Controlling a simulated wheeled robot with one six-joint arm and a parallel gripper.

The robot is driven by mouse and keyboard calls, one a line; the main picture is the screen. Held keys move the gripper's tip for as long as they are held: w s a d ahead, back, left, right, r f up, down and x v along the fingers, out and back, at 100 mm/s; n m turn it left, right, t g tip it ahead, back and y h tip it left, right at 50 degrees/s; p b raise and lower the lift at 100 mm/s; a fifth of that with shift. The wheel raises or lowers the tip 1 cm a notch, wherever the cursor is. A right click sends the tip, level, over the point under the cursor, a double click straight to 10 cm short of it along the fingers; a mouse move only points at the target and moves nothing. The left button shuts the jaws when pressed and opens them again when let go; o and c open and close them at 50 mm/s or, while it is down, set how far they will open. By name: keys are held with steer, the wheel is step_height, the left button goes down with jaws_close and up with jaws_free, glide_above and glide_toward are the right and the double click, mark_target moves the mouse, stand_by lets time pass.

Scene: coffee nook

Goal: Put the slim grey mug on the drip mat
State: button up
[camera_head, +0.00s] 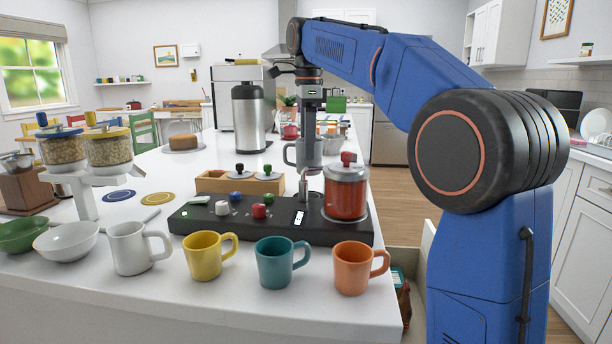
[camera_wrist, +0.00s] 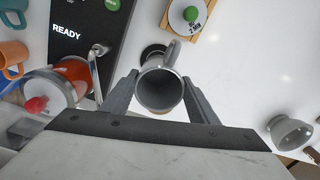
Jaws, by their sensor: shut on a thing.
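The slim grey mug (camera_wrist: 162,92) is between the two fingers of my gripper (camera_wrist: 160,77) in the wrist view, with its open mouth toward the camera and its handle toward the top right. My gripper (camera_head: 310,104) is shut on it. In the head view the grey mug (camera_head: 308,152) hangs upright below my gripper, behind the black appliance, with its handle to the left. A dark round thing (camera_wrist: 152,50) shows partly behind the mug in the wrist view; I cannot tell if it is the drip mat. I cannot make out the drip mat in the head view.
The black appliance (camera_head: 190,218) carries a red jar (camera_head: 346,192) close to the mug. A wooden tray (camera_head: 210,182) with round-lidded pieces is left of it. White, yellow, teal and orange mugs (camera_head: 350,268) line the front. A steel dispenser (camera_head: 249,120) stands behind. Two coasters (camera_head: 118,196) lie left.

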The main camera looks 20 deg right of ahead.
steer(key=shift+f, duration=3.25)
steer(key=o, duration=1.2)
steer(key=shift+f, duration=0.1)
steer(key=r, duration=1.2)
steer(key=shift+s+r, duration=0.1)
steer(key=shift+s, duration=0.15)
